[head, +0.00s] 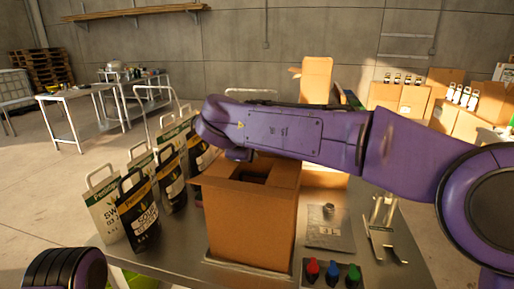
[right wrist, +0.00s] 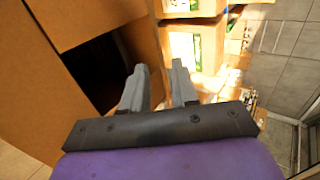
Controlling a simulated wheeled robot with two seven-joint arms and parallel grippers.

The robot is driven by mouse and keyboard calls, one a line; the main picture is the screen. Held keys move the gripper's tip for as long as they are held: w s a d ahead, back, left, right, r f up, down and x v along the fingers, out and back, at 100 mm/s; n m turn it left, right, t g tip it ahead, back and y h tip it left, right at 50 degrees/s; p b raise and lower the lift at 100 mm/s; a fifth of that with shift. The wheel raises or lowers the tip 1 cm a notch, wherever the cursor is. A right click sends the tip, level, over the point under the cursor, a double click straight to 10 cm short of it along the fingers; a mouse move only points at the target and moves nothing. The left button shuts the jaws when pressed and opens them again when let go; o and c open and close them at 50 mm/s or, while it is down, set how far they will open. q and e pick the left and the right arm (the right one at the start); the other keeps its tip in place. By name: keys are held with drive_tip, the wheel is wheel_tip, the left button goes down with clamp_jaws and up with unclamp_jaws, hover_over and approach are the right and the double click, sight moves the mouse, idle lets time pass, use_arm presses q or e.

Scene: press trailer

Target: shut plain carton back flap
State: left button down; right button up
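The plain brown carton (head: 252,228) stands upright on the metal table in the head view. My right gripper is hidden behind the arm in the head view. In the right wrist view the right gripper (right wrist: 158,88) is open, with nothing seen between its fingers. The carton (right wrist: 45,85) and its dark opening show just left of the fingers. My left gripper is out of view; only part of my left arm shows.
Several printed bags (head: 140,212) stand left of the carton. Another open carton (head: 317,82) stands behind my arm.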

sight(261, 155)
drive_tip(key=p+x, duration=0.1)
drive_tip(key=x, duration=0.6)
drive_tip(key=shift+w+f, duration=0.1)
drive_tip(key=shift+w, duration=0.2)
drive_tip(key=shift+s+r, duration=0.25)
drive_tip(key=shift+s, duration=0.15)
clamp_jaws()
drive_tip(key=shift+f, duration=0.15)
drive_tip(key=f+t+b, duration=0.1)
drive_tip(key=t+b, duration=0.1)
drive_tip(key=b, duration=0.4)
drive_tip(key=shift+s+a+f+h, duration=0.15)
drive_tip(key=shift+s+f+h, duration=0.05)
drive_tip(key=shift+h, duration=0.2)
drive_tip(key=shift+r+t, duration=0.1)
drive_tip(key=shift+t, duration=0.2)
drive_tip(key=shift+r, duration=0.25)
